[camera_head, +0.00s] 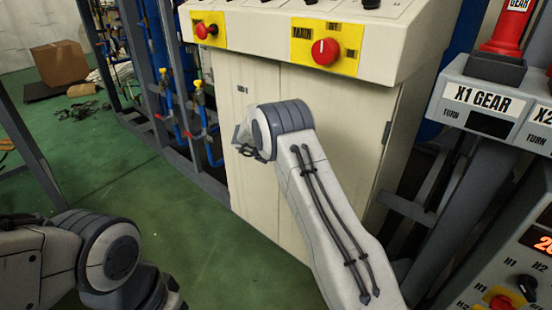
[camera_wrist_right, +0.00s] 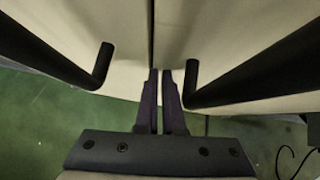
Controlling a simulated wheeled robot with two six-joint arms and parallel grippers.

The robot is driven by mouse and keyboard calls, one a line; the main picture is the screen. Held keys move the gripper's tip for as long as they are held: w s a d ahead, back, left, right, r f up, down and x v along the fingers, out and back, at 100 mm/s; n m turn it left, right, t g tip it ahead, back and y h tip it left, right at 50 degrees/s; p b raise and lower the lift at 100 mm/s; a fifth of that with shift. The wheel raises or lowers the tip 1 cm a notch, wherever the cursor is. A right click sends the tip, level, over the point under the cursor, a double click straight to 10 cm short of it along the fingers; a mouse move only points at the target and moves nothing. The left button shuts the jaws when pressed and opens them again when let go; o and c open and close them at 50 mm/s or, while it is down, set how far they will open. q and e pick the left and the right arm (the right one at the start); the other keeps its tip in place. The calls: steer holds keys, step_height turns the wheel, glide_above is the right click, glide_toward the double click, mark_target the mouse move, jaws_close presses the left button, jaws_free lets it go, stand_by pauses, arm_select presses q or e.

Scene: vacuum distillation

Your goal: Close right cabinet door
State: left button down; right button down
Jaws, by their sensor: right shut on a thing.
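The cream cabinet stands in the middle of the head view, with its right door (camera_head: 345,110) partly hidden by my right arm. The left door (camera_head: 240,85) is beside it; both look closed or nearly closed there. In the right wrist view, the door seam (camera_wrist_right: 151,35) runs down to my right gripper (camera_wrist_right: 161,75). Its fingers are close together at the seam, apparently shut on the right door's edge, though the contact is hard to see. Black handles flank the fingers, one on the left (camera_wrist_right: 103,65) and one on the right (camera_wrist_right: 192,75). My left gripper is out of view.
A control panel with a red main knob (camera_head: 325,51) overhangs the doors. The X1 gear box (camera_head: 480,100) stands close on the right. Blue pipes and a grey frame (camera_head: 165,75) are on the left.

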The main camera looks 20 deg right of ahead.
steer(key=s+a+r+n+t+y, duration=0.2)
steer(key=s+a+r+n+t, duration=0.1)
steer(key=a+r+n, duration=0.5)
steer(key=s+a+r+n+t+y, duration=0.15)
steer(key=a+r+n, duration=0.35)
steer(key=n, duration=0.6)
steer(key=s+a+f+n+g+y, duration=0.1)
steer(key=s+f+n+g+y, duration=0.2)
steer(key=s+n, duration=1.15)
steer(key=s+f+n+g+y, duration=0.1)
steer(key=s+f+n+g, duration=0.35)
steer(key=s+n, duration=1.05)
steer(key=s+a+r+n+g+y, duration=0.1)
steer(key=s+a+r+n, duration=0.2)
steer(key=s+a, duration=0.4)
steer(key=s+a+r+n+g, duration=0.1)
steer(key=s+a+r+n, duration=0.15)
steer(key=s+a, duration=0.45)
step_height(320, 180, up, 23)
steer(key=s+p, duration=0.1)
steer(key=p, duration=2.3)
steer(key=shift+d+n, duration=0.25)
steer(key=shift+n, duration=0.15)
